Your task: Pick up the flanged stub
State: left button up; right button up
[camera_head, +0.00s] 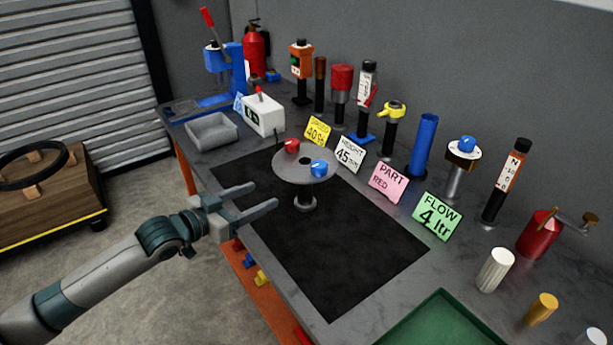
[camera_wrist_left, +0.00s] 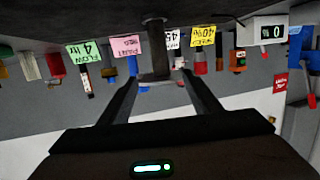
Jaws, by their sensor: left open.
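A grey round plate (camera_head: 320,176) with a dark central hole stands on a short post with a round foot (camera_head: 303,203) on the black mat (camera_head: 345,265). A red knob (camera_head: 291,146) and a blue knob (camera_head: 319,168) sit on the plate. I cannot tell for sure which thing is the flanged stub. My left gripper (camera_head: 264,195) is open and empty, apart from the post, at the mat's left side. The inverted left wrist view shows the post (camera_wrist_left: 153,32) ahead, between the fingertip directions. My right gripper is not in view.
Several tools on stands and four cards line the back, including the green card (camera_head: 437,216). A grey tray (camera_head: 212,131) and white box (camera_head: 262,115) stand at left. A green tray (camera_head: 440,325) lies front right. The mat's front half is clear.

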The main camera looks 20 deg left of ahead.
pick_arm(q)
jog(key=p+x, duration=0.3)
jog(key=x, duration=0.9)
jog(key=shift+w+p, duration=0.2)
jog(key=shift+p, duration=0.15)
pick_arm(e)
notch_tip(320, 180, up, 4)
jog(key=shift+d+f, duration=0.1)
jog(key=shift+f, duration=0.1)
pick_arm(q)
jog(key=shift+f, duration=0.1)
jog(key=x, duration=0.1)
jog(key=p+x, duration=0.1)
jog(key=x, duration=0.1)
jog(key=p+x, duration=0.1)
jog(key=x, duration=0.1)
jog(key=shift+w+d+r, duration=0.1)
jog(key=shift+w+r, duration=0.1)
jog(key=shift+r, duration=0.1)
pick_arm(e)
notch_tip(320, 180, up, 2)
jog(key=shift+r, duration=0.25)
